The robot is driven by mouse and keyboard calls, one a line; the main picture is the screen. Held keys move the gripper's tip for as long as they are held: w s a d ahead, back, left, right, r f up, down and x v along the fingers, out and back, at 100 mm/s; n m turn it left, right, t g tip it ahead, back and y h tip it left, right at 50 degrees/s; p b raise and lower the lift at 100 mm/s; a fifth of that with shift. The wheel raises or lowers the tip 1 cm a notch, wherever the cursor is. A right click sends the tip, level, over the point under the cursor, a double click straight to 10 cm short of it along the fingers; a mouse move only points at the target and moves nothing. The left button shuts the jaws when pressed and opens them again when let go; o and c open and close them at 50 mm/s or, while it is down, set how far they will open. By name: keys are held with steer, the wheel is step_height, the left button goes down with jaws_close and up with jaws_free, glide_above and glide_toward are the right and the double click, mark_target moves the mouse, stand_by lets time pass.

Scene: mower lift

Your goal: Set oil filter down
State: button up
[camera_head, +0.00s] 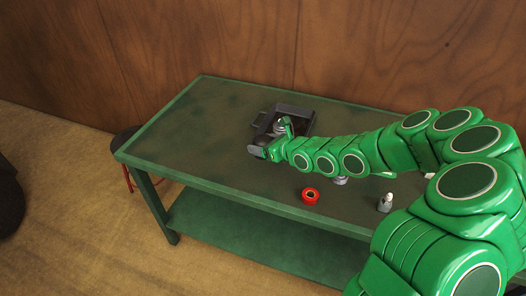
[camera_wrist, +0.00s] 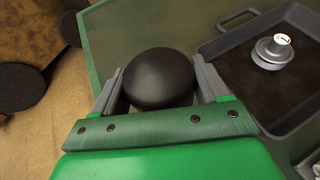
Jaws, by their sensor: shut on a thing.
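The oil filter, a dark round body with a smooth domed end (camera_wrist: 158,78), sits between the two grey fingers of my gripper (camera_wrist: 158,68) in the wrist view. My gripper is shut on it. In the head view my gripper (camera_head: 264,150) is over the green table (camera_head: 190,132), at the near left corner of the dark tray. The filter shows there as a small grey shape (camera_head: 254,150). Its underside is hidden, and I cannot tell whether it touches the table.
The dark tray (camera_wrist: 222,47) holds a silver round part with a pale cap (camera_wrist: 275,50). A red ring (camera_head: 310,196) and a grey-white bottle (camera_head: 385,203) stand near the table's front edge. My arm hides part of the table's right side. The table's left side is clear.

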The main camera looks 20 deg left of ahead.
steer(key=shift+r, duration=0.7)
